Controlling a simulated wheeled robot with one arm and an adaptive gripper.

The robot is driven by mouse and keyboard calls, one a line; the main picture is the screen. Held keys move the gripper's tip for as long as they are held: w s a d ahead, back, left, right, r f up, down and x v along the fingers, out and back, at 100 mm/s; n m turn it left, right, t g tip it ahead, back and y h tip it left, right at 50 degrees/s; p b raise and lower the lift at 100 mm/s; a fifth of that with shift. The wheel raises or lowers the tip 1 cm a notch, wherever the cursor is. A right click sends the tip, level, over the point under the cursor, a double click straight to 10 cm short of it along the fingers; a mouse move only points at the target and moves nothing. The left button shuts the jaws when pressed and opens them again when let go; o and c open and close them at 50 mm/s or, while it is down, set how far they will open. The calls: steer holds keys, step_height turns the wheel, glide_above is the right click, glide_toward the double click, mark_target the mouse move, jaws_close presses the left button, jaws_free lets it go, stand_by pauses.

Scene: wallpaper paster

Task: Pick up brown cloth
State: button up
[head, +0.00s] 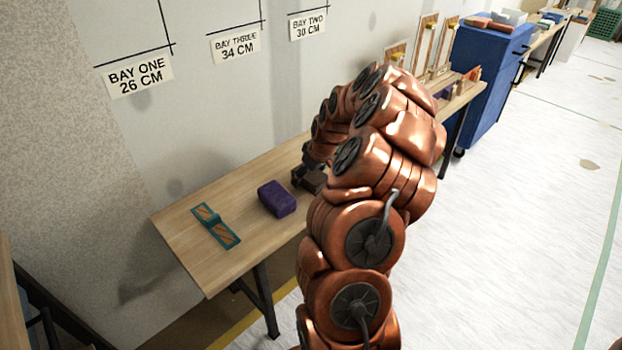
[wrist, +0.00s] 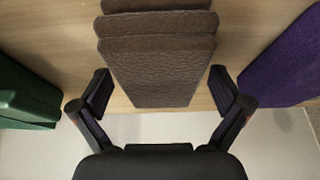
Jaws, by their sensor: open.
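The brown cloth (wrist: 158,62) is a thick folded stack with a leathery texture, lying on the wooden table in the wrist view. My gripper (wrist: 161,92) is open, with one finger on each side of the cloth's near end and a gap at both sides. The fingers do not visibly touch it. In the head view the cloth (head: 313,182) shows as a small dark brown block under the end of my arm, partly hidden by the arm.
A purple folded cloth (head: 277,198) lies left of the brown one and shows at right in the wrist view (wrist: 288,62). A green item (wrist: 27,97) is at the wrist view's left. A teal-and-wood tool (head: 216,226) lies further left. The wall is behind the table (head: 186,255).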

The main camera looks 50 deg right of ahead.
stand_by(0.3)
steer(key=c, duration=1.2)
step_height(320, 180, up, 4)
steer(key=shift+r+p, duration=0.1)
steer(key=shift+p, duration=0.35)
steer(key=s+a, duration=0.2)
steer(key=s, duration=0.2)
steer(key=s+a, duration=0.3)
steer(key=s, duration=0.2)
steer(key=s+a+r, duration=0.1)
steer(key=s+a, duration=0.1)
steer(key=s, duration=0.3)
steer(key=shift+a+r, duration=0.1)
steer(key=shift+a, duration=0.3)
